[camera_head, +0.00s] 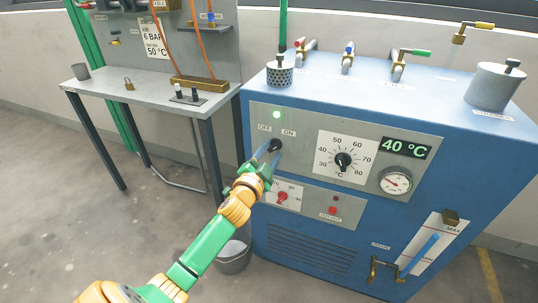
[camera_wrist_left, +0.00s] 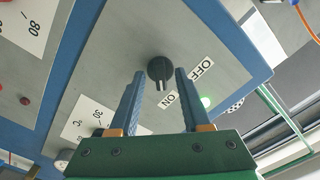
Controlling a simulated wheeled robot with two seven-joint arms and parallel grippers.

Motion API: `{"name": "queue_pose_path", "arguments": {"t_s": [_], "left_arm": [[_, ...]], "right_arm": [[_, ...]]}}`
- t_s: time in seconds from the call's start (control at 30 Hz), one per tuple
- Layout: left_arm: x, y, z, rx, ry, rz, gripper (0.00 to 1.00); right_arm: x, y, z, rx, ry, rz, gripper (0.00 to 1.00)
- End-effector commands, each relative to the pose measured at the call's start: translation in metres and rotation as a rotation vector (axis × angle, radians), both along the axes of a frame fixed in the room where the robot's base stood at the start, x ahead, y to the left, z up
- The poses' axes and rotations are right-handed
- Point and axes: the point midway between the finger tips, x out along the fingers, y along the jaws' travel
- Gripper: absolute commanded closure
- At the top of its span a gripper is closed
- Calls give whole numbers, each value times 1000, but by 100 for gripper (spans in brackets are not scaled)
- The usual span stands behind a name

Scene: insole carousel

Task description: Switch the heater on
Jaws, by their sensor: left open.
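The heater's black switch knob (camera_head: 275,145) is on the grey front panel of the blue cabinet, below the OFF label (camera_head: 265,127) and ON label (camera_head: 288,133). In the left wrist view the knob (camera_wrist_left: 160,68) lies between the fingertips, and its pointer is on the side of the ON label (camera_wrist_left: 170,99). A green lamp (camera_head: 277,114) above the labels is lit. My left gripper (camera_head: 267,154) is open at the knob, one finger on each side; I cannot tell whether they touch it. My right gripper is not in view.
A temperature dial (camera_head: 343,161), a 40 °C display (camera_head: 405,147) and a gauge (camera_head: 396,181) are right of the switch. A red knob (camera_head: 283,196) is below. A grey bucket (camera_head: 233,254) stands on the floor beside the cabinet. A workbench (camera_head: 150,100) is at left.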

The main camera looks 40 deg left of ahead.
Motion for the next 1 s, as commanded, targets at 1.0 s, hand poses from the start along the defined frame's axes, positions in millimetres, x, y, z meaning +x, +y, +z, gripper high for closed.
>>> {"name": "queue_pose_path", "arguments": {"t_s": [1.0], "left_arm": [[-70, -18, -74, -91, 161, 5, 52]], "right_arm": [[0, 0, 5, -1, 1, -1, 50]]}}
